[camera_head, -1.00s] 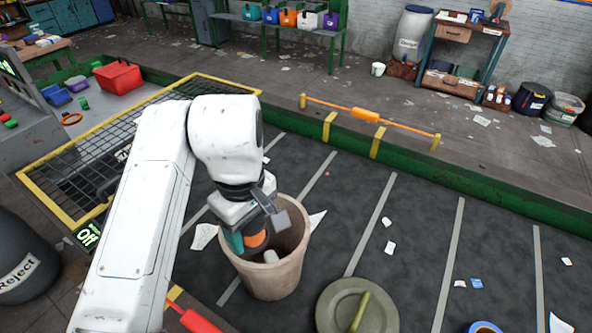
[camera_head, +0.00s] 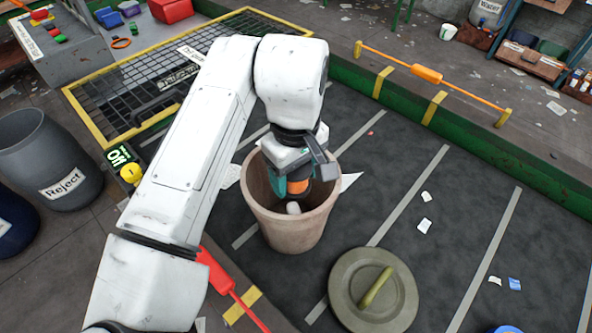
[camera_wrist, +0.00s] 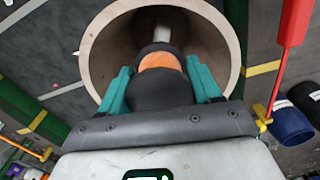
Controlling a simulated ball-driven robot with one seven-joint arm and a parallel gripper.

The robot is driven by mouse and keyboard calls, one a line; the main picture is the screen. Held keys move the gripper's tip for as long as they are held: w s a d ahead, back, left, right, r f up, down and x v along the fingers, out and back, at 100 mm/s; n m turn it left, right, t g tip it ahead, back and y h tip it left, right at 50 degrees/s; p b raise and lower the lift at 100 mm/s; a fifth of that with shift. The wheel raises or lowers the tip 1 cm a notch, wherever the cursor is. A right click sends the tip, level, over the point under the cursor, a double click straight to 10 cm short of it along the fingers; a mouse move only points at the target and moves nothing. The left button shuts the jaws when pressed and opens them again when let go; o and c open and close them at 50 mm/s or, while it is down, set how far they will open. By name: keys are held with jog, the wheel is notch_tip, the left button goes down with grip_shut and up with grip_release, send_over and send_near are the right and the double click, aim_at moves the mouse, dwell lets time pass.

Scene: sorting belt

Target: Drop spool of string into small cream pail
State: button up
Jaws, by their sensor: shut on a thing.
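The small cream pail (camera_head: 290,233) stands upright and open on the dark belt; its round mouth fills the upper middle of the wrist view (camera_wrist: 97,62). My gripper (camera_head: 298,184) points down into the pail's mouth. Its teal fingers are shut on the spool of string (camera_wrist: 160,62), which shows an orange band between dark ends. The spool also shows in the head view (camera_head: 298,187), inside the rim. A pale object (camera_head: 293,208) shows just below it; I cannot tell whether it touches the spool. The spool's lower end and the pail's bottom are hidden.
A round olive lid (camera_head: 349,297) with a handle lies beside the pail. A grey Reject barrel (camera_head: 35,160) stands at left. A red lever (camera_head: 215,272) is near the belt's front edge. An orange bar (camera_head: 427,74) spans the far side. Paper scraps lie on the belt.

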jog(key=shift+f, duration=0.25)
jog(key=o, duration=1.1)
notch_tip(320, 180, up, 11)
jog(key=shift+f+b, duration=0.1)
jog(key=shift+b, duration=0.7)
jog(key=shift+s+f, duration=0.1)
